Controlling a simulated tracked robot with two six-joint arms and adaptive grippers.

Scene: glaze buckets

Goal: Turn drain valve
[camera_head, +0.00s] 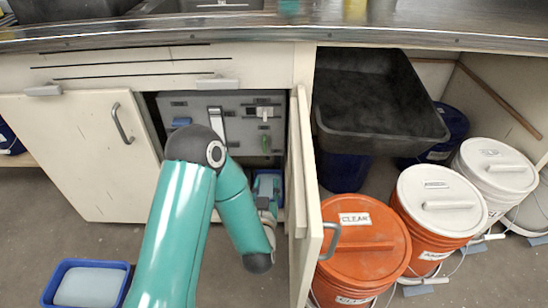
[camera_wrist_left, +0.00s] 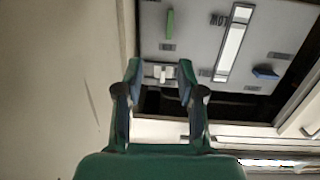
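A grey panel (camera_head: 240,107) stands inside the open cabinet under the counter. It carries a white fitting (camera_head: 265,112), a green handle (camera_head: 265,143), a long white strip (camera_head: 217,124) and a blue handle (camera_head: 181,122). The labels are too small to read, so I cannot tell which is the drain valve. My left gripper (camera_head: 267,190) is low in the cabinet opening, partly hidden by my arm. In the left wrist view, the panel appears upside down. There, the open fingers (camera_wrist_left: 161,70) frame the white fitting (camera_wrist_left: 160,72); contact is unclear. My right gripper is out of view.
Open cabinet doors stand left (camera_head: 85,150) and right (camera_head: 305,200) of the opening. A black bin (camera_head: 375,100), an orange bucket (camera_head: 365,250) and white-lidded buckets (camera_head: 440,200) crowd the right. A blue tub (camera_head: 88,284) sits on the floor at lower left.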

